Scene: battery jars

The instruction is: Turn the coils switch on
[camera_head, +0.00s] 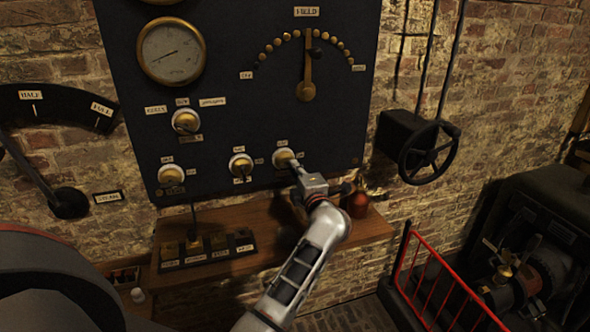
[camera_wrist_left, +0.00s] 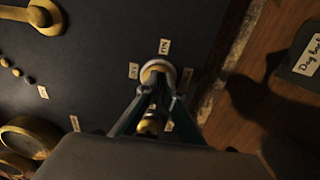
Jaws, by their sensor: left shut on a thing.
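The dark panel (camera_head: 235,90) carries several round switches with pale rims and brass centres. My left gripper (camera_head: 295,168) is at the lower right switch (camera_head: 284,157), shut on its small lever. In the left wrist view the fingertips (camera_wrist_left: 156,88) close at this switch (camera_wrist_left: 158,68), with small labels around it; one above it (camera_wrist_left: 165,46) seems to read ON. The label naming the coils switch is too small to read for sure, and the lever is mostly hidden by the fingers. A middle switch (camera_head: 240,165) sits to its left. My right gripper is not in view.
A wooden shelf (camera_head: 290,250) runs below the panel, with a labelled dark box (camera_head: 208,248) and a reddish jar (camera_head: 357,204). A handwheel (camera_head: 430,152) is on the wall at right, above a red railing (camera_head: 440,290). A brass field lever (camera_head: 308,65) is higher up.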

